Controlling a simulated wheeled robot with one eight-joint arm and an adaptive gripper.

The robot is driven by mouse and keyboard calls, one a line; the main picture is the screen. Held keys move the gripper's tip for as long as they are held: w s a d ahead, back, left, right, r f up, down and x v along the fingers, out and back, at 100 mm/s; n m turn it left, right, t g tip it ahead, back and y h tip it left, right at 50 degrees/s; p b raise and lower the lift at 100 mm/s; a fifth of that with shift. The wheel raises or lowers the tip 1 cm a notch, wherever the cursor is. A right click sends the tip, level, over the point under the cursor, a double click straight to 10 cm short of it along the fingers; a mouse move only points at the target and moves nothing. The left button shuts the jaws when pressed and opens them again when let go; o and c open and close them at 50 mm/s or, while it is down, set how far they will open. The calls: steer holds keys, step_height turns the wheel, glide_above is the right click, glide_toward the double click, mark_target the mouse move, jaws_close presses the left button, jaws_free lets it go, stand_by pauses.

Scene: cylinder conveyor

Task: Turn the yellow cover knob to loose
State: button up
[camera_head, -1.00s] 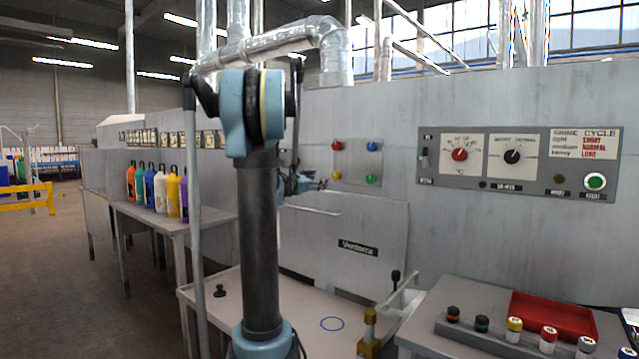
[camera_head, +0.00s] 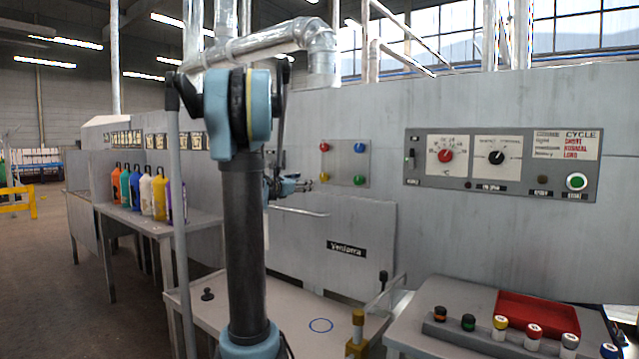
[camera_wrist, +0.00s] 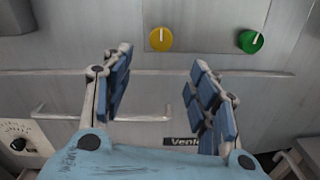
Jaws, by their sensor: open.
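The yellow knob (camera_head: 324,177) is at the lower left of a small square panel on the grey machine wall. In the wrist view the yellow knob (camera_wrist: 160,40) is round, with a pale pointer line standing about upright. My gripper (camera_wrist: 162,62) is open and empty, its two blue-padded fingers spread below the knob in that view, with the knob in line with the gap. The fingers do not appear to touch it. In the head view my gripper (camera_head: 308,185) is small, just left of the knob and partly hidden by my arm.
The green knob (camera_wrist: 250,41) is right of the yellow one; red (camera_head: 324,147) and blue (camera_head: 360,147) knobs are above. A handle bar (camera_head: 300,210) runs below. A control panel (camera_head: 500,165) is to the right, and a table (camera_head: 280,305) is below.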

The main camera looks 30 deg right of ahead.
mark_target(322, 179)
steer(key=x, duration=1.3)
steer(key=shift+w+d, duration=0.1)
steer(key=shift+d, duration=0.25)
steer(key=c, duration=1.1)
